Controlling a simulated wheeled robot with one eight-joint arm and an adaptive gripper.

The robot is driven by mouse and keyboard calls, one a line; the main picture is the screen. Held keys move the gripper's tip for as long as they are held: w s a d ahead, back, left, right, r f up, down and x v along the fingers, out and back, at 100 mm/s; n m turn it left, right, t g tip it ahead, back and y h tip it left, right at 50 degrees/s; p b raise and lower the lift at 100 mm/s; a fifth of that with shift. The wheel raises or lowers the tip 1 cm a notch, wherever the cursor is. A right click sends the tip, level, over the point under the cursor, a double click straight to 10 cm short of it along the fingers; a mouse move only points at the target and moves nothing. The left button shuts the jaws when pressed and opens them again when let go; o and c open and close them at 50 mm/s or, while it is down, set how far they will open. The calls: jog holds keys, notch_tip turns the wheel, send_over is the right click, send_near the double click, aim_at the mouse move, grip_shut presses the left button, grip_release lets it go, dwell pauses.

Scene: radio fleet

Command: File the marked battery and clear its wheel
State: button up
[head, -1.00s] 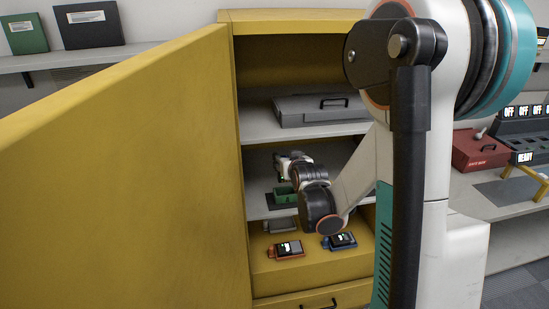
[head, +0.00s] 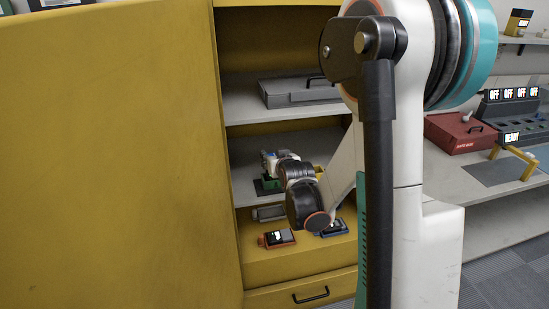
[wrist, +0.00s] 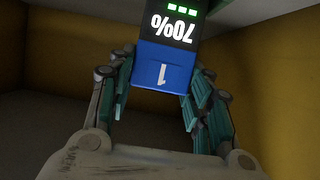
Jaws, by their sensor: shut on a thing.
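My gripper (wrist: 165,65) is shut on a battery (wrist: 162,68) with a blue end marked 1 and a black face reading 70% with green bars, upside down in the wrist view. In the head view my gripper (head: 272,160) is inside the yellow cabinet (head: 300,262), over its middle shelf. An orange-cased device (head: 277,239) and a blue-cased device (head: 336,228) lie on the level below, the blue one partly behind my arm.
The open yellow door (head: 110,160) fills the left side. A grey case (head: 300,92) lies on the upper shelf. On the right bench are a red box (head: 458,133), a unit with OFF displays (head: 508,105) and a yellow handle (head: 515,155).

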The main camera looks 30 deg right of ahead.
jog(key=shift+f+b, duration=0.9)
jog(key=shift+f, duration=0.1)
dwell(0.6)
jog(key=o, duration=1.2)
jog(key=v, duration=1.2)
